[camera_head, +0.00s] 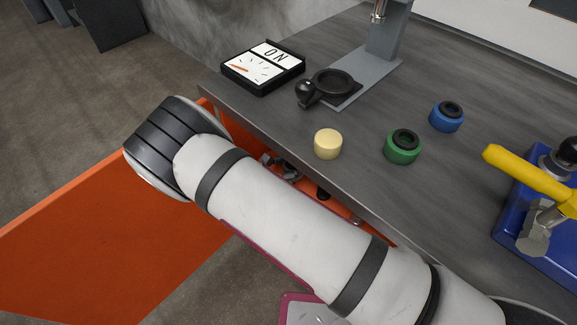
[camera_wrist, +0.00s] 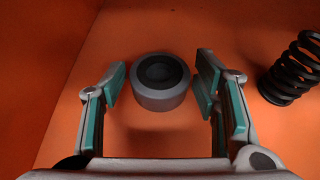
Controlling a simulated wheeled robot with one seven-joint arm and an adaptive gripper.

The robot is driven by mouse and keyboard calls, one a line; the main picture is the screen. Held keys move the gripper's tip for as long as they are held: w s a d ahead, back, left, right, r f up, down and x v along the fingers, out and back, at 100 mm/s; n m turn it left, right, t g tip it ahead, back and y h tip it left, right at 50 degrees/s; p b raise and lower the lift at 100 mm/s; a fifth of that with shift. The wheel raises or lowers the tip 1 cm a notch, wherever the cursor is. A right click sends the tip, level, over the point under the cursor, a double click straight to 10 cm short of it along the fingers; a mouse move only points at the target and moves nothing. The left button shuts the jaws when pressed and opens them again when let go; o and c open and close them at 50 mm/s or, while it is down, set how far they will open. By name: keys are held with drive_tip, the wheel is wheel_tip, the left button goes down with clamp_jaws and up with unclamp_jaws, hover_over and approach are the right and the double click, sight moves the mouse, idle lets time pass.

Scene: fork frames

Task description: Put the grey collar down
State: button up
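The grey collar (camera_wrist: 160,101), a short ring with a dark centre, shows in the wrist view inside an orange drawer (camera_wrist: 255,25). My gripper (camera_wrist: 161,80) has its teal-padded fingers spread on either side of the collar. A narrow gap shows between each finger and the collar, so the gripper looks open and not closed on it. The collar looks upright on or just above the orange floor; I cannot tell exactly.
On the bench (camera_head: 270,120) stand a cream cylinder (camera_head: 328,144), a green collar (camera_head: 403,147), a blue collar (camera_head: 447,117), an ON sign (camera_head: 263,68), a grey stand (camera_head: 375,75) and a blue fixture with yellow handle (camera_head: 530,180).

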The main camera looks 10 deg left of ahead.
idle(0.3)
drive_tip(key=shift+r, duration=0.25)
drive_tip(key=p+v, duration=0.2)
drive_tip(key=v, duration=1)
drive_tip(key=shift+p, duration=0.4)
drive_tip(key=shift+f, duration=0.15)
